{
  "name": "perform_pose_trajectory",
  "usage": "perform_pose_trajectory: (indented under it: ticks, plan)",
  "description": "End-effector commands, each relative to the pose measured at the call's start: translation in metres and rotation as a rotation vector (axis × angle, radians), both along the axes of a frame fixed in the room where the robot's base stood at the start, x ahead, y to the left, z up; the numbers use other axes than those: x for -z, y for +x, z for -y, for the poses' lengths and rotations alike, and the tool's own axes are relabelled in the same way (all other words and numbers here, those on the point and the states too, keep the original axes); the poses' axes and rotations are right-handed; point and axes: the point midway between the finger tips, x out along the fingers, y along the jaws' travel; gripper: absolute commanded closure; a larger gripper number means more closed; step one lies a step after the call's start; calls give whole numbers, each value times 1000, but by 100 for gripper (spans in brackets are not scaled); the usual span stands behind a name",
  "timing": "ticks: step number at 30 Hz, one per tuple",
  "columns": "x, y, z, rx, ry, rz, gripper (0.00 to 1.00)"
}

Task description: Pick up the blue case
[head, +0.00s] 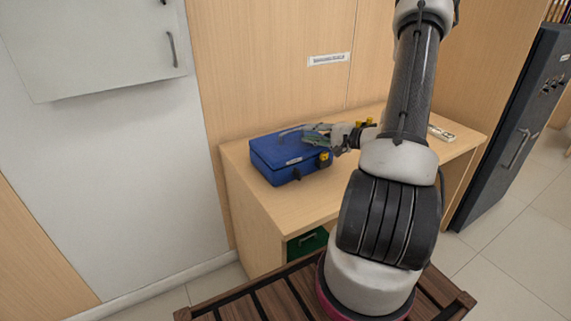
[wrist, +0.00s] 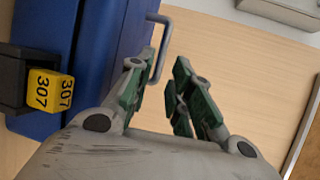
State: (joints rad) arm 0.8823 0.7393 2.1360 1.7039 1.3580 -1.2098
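The blue case (head: 285,158) lies on the left part of the wooden desk (head: 385,165). It has a grey handle (wrist: 159,45) and a yellow tag (wrist: 50,90) marked 307. The tag also shows on the case in the head view (head: 324,159). My gripper (head: 312,138) is at the right end of the case, near its top, overlapping it in the head view. In the wrist view my gripper (wrist: 165,66) has its green-padded fingers apart with an empty gap. The handle is just beyond the left fingertip; whether they touch cannot be told.
A small pale object (head: 441,134) lies on the desk's right side. A dark cabinet (head: 510,130) stands right of the desk. A white cabinet (head: 95,45) hangs at upper left. A green drawer (head: 305,246) shows under the desk.

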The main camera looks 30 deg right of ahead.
Motion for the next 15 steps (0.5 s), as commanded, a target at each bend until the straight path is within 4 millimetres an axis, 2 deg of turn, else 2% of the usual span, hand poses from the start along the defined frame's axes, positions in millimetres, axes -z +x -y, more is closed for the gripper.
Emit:
perform_pose_trajectory:
  ticks: [15]
  plan:
    - [12, 59, -35, -5, 0, -3, 79]
